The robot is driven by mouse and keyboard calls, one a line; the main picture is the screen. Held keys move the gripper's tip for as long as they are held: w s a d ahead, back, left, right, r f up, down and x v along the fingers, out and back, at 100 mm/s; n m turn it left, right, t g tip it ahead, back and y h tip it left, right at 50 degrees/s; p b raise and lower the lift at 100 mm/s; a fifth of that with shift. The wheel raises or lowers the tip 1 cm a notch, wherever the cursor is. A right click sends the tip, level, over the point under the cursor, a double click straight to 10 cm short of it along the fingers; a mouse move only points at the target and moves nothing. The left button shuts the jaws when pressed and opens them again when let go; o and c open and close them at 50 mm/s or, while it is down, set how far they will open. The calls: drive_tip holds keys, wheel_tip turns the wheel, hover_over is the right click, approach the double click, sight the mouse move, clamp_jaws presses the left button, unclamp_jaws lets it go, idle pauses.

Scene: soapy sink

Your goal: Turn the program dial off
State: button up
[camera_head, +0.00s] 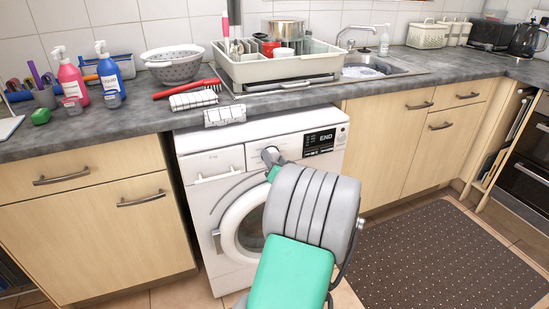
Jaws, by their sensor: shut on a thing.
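The white washing machine (207,166) stands under the grey counter, with its round door (231,240) below the front panel. My gripper (271,156) reaches up to the panel, between the detergent drawer and the display. It is shut at the spot where the program dial sits. The black display (320,142) to the right of my gripper reads "END". My arm covers part of the machine's door.
Wooden cabinets (95,235) flank the machine on both sides. A dark dotted mat (435,265) lies on the floor at the right.

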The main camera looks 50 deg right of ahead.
drive_tip(key=m+p, duration=0.2)
drive_tip(key=m, duration=0.3)
drive_tip(key=shift+s+d+r+y, duration=0.1)
drive_tip(key=shift+y, duration=0.2)
drive_tip(key=shift+m+p, duration=1.1)
drive_tip(key=shift+m, duration=0.7)
drive_tip(key=shift+f, duration=0.2)
drive_tip(key=o, duration=1.4)
drive_tip(key=shift+c, duration=0.2)
drive_tip(key=v, duration=0.7)
drive_tip(key=shift+s, duration=0.4)
